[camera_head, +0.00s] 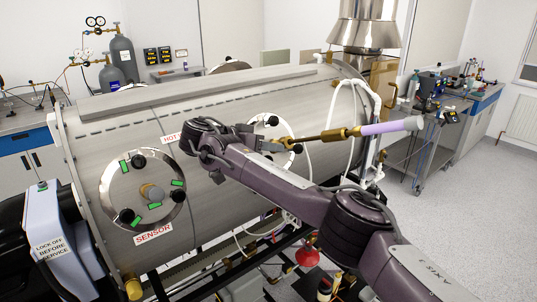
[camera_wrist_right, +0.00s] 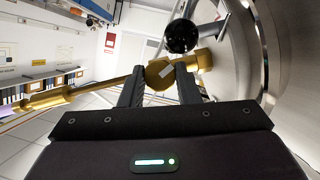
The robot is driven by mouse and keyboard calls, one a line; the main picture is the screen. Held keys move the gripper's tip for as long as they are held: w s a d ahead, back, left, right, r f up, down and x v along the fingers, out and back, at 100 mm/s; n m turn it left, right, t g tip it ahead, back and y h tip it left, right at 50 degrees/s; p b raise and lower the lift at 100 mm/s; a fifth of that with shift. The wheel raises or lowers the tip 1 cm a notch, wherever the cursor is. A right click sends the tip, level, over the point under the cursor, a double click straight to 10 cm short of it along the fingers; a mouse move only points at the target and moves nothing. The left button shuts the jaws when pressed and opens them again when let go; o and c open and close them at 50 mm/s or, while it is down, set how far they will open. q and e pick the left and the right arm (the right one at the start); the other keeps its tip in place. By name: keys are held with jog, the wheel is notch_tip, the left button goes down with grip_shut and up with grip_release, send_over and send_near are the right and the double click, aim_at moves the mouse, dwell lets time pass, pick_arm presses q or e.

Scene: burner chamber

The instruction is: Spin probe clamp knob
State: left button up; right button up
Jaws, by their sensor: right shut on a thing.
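My right gripper (camera_head: 283,144) reaches the round port (camera_head: 258,130) on the steel chamber's side. In the right wrist view my right gripper (camera_wrist_right: 159,85) has its two dark fingers on either side of a brass knob (camera_wrist_right: 160,72), which looks like the probe clamp knob, and is shut on it. A brass probe (camera_head: 335,134) with a pale purple section (camera_head: 385,128) sticks out from the port to the right. Its brass rod also shows in the right wrist view (camera_wrist_right: 95,91). A black knob (camera_wrist_right: 181,36) sits just beyond the fingers. My left gripper is not in view.
The steel chamber (camera_head: 100,115) fills the middle. A second port (camera_head: 112,187) with black knobs and green marks is at left, above a SENSOR label (camera_head: 153,234). A white pipe frame (camera_head: 376,130) stands behind the probe. Floor is open at right.

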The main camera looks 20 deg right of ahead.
jog(key=shift+n+g+h+b, duration=0.3)
jog(key=shift+n+g+b, duration=0.15)
jog(key=shift+n, duration=0.35)
jog(key=o, duration=1)
jog(key=shift+w+d, duration=0.1)
jog(key=shift+d, duration=0.05)
jog(key=shift+c, duration=0.2)
jog(key=shift+a+b, duration=0.4)
jog(key=shift+a, duration=0.05)
jog(key=v, duration=0.7)
jog(key=shift+p, duration=0.35)
